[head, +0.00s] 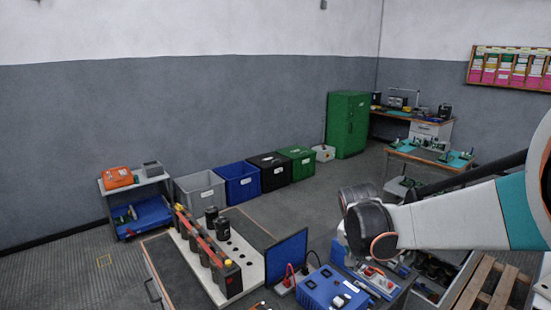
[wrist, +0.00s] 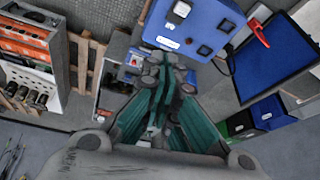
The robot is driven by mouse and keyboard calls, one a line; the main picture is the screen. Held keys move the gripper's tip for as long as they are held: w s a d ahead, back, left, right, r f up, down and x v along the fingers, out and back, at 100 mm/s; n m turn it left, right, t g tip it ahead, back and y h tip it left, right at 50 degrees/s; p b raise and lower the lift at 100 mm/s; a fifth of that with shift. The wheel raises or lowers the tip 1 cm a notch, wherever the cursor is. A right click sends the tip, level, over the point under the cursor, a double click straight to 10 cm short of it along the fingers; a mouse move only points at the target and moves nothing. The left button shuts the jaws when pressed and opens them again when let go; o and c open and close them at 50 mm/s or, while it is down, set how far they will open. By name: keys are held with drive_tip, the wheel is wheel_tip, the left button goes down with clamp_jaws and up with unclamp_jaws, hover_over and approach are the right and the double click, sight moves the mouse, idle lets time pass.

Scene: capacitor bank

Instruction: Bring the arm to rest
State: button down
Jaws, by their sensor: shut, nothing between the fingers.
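My gripper (wrist: 164,68) shows in the wrist view, its teal and grey fingers together with nothing between them. It hangs in the air, seen against the blue power unit (wrist: 190,22) and the bench top. In the head view my white and teal arm reaches in from the right, over the right part of the bench. The gripper itself cannot be made out there.
A white rack (head: 246,266) with a row of dark capacitors stands on the bench. Beside it are a blue panel (head: 286,258) and the blue power unit (head: 328,290). A wooden pallet (head: 490,283) lies at right.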

drive_tip(key=s+a+r+n+t+y, duration=0.1)
drive_tip(key=s+r+n, duration=0.3)
drive_tip(key=s, duration=0.8)
drive_tip(key=s+a+r+n+t+y, duration=0.1)
drive_tip(key=s+r+n, duration=0.3)
drive_tip(key=s, duration=0.9)
drive_tip(key=shift+s+a+t, duration=0.15)
drive_tip(key=shift+a+t, duration=0.3)
drive_tip(key=shift+t, duration=0.45)
drive_tip(key=shift+a, duration=0.1)
